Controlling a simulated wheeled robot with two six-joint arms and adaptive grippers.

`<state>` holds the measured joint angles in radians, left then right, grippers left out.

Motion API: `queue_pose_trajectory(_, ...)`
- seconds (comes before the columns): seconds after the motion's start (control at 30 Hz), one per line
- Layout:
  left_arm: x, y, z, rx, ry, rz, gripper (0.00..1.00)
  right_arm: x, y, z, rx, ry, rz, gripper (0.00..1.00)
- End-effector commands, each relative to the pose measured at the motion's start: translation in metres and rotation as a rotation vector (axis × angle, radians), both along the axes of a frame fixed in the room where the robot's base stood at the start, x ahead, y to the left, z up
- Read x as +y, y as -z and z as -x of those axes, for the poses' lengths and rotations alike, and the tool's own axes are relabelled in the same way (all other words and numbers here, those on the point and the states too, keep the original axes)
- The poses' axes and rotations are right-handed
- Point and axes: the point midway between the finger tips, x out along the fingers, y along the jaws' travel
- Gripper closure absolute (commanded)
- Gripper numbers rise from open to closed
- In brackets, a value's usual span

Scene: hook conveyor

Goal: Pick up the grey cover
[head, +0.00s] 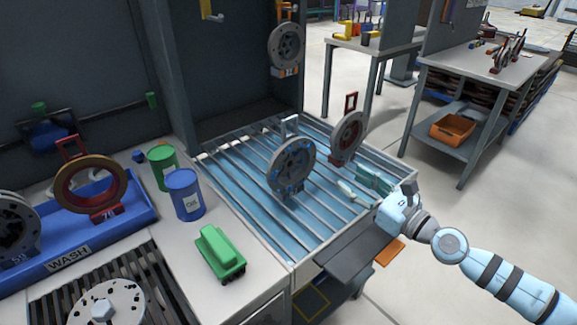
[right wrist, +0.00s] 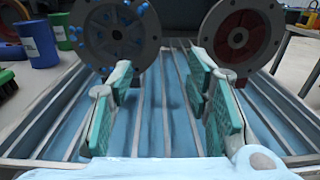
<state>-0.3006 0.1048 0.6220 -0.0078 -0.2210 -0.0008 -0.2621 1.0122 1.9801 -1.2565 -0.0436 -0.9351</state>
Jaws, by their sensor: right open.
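A grey round cover (head: 292,166) with blue spots and a light handle on top stands upright on the slatted rack of the blue basin (head: 228,205). Its lower part also shows at the upper left of the right wrist view (right wrist: 112,32). A second grey cover with a red centre (head: 347,138) and a red handle stands behind it to the right, also in the right wrist view (right wrist: 238,38). My right gripper (head: 360,186) is over the basin's right side, open and empty, with teal pads apart (right wrist: 162,80). It touches neither cover. My left gripper is out of view.
A blue drum (head: 184,194), a green drum (head: 162,167) and a green brush (head: 220,254) stand left of the basin. A blue wash tray (head: 130,213) holds covers. Another grey cover (head: 286,45) hangs above the basin's back. The slats in front of my gripper are clear.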

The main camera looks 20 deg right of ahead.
Motion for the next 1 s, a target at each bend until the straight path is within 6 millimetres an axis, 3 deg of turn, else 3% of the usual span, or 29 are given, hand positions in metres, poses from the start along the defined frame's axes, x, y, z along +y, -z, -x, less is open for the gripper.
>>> queue_pose_trajectory(0.03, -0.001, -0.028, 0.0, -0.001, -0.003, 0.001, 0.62, 0.003, -0.017, -0.005, -0.002, 0.002, -0.014, 0.55)
queue_pose_trajectory(0.2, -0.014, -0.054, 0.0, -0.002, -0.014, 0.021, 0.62, 0.024, -0.015, -0.036, -0.007, -0.021, -0.023, 0.55)
queue_pose_trajectory(0.33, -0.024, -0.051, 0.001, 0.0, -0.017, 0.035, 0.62, 0.03, -0.007, -0.054, -0.005, -0.024, -0.016, 0.55)
queue_pose_trajectory(0.6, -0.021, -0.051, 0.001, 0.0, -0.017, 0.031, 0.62, 0.049, -0.004, -0.097, -0.005, -0.025, -0.015, 0.55)
queue_pose_trajectory(0.87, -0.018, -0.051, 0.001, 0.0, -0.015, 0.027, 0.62, 0.052, -0.003, -0.104, -0.004, -0.026, -0.013, 0.55)
queue_pose_trajectory(1.0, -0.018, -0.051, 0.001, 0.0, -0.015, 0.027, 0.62, 0.052, -0.003, -0.104, -0.004, -0.026, -0.013, 0.77)
